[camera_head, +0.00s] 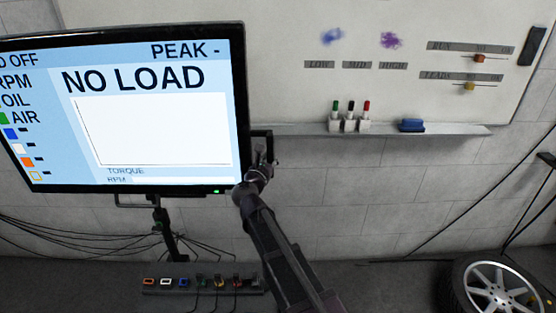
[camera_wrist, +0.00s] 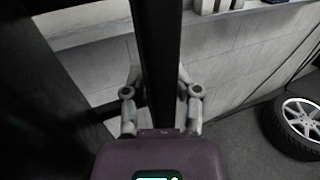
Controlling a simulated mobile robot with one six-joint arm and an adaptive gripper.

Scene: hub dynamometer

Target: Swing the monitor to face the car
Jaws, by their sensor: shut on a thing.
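The monitor (camera_head: 150,128) is a large dark-framed screen at the left, reading "NO LOAD", with its lit face towards the head camera. It stands on a dark post (camera_head: 163,225). A dark handle (camera_head: 262,133) sticks out from its right edge. My gripper (camera_head: 262,168) is shut on this handle near its lower part. In the wrist view the handle is a dark upright bar (camera_wrist: 156,50) between the two fingers of my gripper (camera_wrist: 160,90). Of the car, only what may be its wheel (camera_head: 495,289) shows, at the lower right; the rest is out of view.
A whiteboard (camera_head: 290,60) with a marker ledge (camera_head: 455,130) is on the wall behind. It holds several markers and a blue eraser (camera_head: 411,125). Cables and a strip of coloured connectors (camera_head: 200,284) lie below the monitor. Floor between monitor and wheel looks clear.

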